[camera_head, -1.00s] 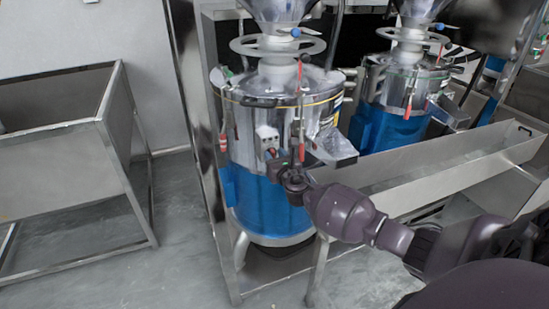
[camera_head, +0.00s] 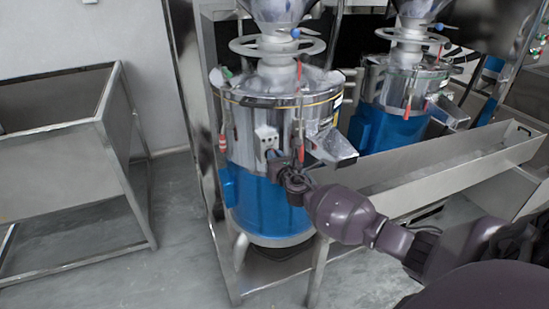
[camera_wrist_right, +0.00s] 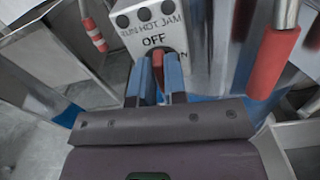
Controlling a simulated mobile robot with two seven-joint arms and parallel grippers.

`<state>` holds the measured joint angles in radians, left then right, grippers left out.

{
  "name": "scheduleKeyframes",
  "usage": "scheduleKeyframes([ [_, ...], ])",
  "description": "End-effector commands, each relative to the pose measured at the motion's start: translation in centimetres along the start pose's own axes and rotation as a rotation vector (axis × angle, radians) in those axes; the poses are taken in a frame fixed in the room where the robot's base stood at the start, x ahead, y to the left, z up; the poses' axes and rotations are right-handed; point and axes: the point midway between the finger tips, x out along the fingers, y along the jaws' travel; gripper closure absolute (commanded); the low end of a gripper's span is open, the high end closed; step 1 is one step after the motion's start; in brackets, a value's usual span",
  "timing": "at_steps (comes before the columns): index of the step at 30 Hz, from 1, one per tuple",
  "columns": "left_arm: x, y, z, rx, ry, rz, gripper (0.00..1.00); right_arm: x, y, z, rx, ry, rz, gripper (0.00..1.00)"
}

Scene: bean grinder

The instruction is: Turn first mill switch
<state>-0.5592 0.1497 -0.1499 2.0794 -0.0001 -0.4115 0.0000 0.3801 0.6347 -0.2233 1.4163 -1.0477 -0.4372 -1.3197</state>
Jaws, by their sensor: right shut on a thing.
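The first mill (camera_head: 265,205) is the nearer one, a steel drum with a blue lower body. A pale switch box (camera_head: 266,134) is on its front and also shows in the right wrist view (camera_wrist_right: 185,30), with small round lights and the lettering OFF and ON. My right gripper (camera_head: 273,160) is at the lower part of this box. In the right wrist view its blue fingers (camera_wrist_right: 160,78) are shut on a red switch knob (camera_wrist_right: 158,70) below the word OFF. The fingers partly hide the knob. My left gripper is not in view.
Red-handled clamps (camera_head: 301,152) hang close to the right of the box. A spout (camera_head: 335,148) juts out right of the mill, beside a long steel trough (camera_head: 440,172). A second mill (camera_head: 395,115) stands behind, and a steel bin (camera_head: 60,150) on the left.

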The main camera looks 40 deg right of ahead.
Motion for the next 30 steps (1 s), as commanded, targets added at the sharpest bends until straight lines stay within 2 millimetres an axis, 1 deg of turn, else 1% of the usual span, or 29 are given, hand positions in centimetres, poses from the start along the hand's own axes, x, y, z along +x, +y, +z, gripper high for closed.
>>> scheduleKeyframes([
  [6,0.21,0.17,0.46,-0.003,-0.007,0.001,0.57,-0.08,-0.19,-0.34,0.172,0.003,-0.001,1.00],
  [15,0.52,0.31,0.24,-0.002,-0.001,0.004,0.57,-0.08,-0.53,-0.45,0.457,0.003,-0.001,1.00],
  [30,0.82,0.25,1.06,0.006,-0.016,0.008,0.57,-0.07,-0.91,-0.72,0.933,0.002,-0.002,1.00],
])
